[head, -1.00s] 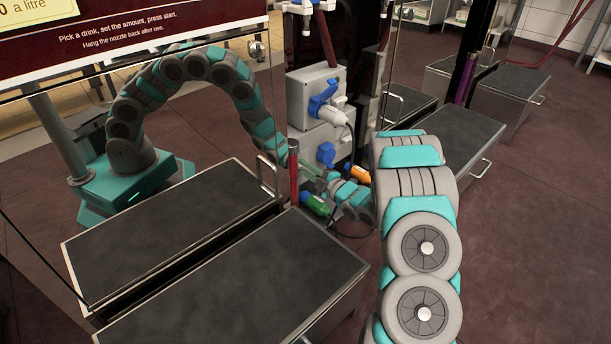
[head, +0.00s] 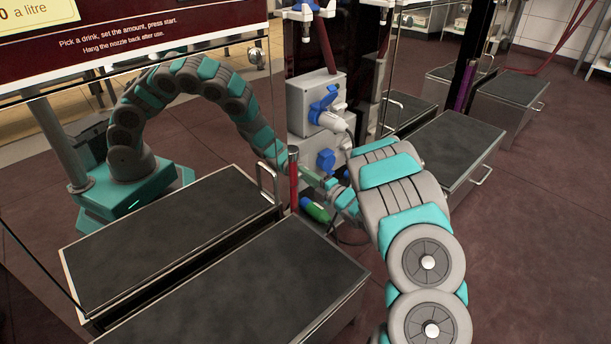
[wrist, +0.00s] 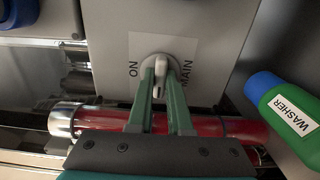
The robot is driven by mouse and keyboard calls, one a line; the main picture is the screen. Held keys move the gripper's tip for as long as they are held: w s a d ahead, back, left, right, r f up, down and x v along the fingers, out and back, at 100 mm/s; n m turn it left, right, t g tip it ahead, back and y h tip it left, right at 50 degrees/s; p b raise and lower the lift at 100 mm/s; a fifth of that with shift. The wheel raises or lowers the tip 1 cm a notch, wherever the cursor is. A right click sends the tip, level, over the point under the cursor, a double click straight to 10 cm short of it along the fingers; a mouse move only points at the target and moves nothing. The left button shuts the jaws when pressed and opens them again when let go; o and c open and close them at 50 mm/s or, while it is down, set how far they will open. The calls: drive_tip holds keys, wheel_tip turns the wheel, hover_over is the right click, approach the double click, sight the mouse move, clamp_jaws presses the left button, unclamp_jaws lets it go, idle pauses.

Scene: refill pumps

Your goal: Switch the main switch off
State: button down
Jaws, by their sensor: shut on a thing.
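The main switch (wrist: 176,46) shows in the wrist view as a pale round knob on a grey plate with a white label. "ON" is printed left of the knob and "MAIN" right of it. The knob's raised grip runs roughly up and down in that picture. My gripper (wrist: 161,68) has its two green fingers on either side of the grip, shut on it.
A red cylinder with a shiny end (wrist: 90,120) lies behind my fingers. Grey boxes with blue sockets (head: 318,110) and a dark-topped step (head: 250,285) stand nearby.

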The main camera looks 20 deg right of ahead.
drive_tip(key=shift+a, duration=0.1)
drive_tip(key=c, duration=0.8)
unclamp_jaws()
drive_tip(key=shift+c, duration=0.2)
drive_tip(key=shift+s, duration=0.1)
drive_tip(key=v, duration=0.7)
drive_tip(key=shift+s+p, duration=0.25)
drive_tip(key=shift+p, duration=0.1)
drive_tip(key=shift+d, duration=0.2)
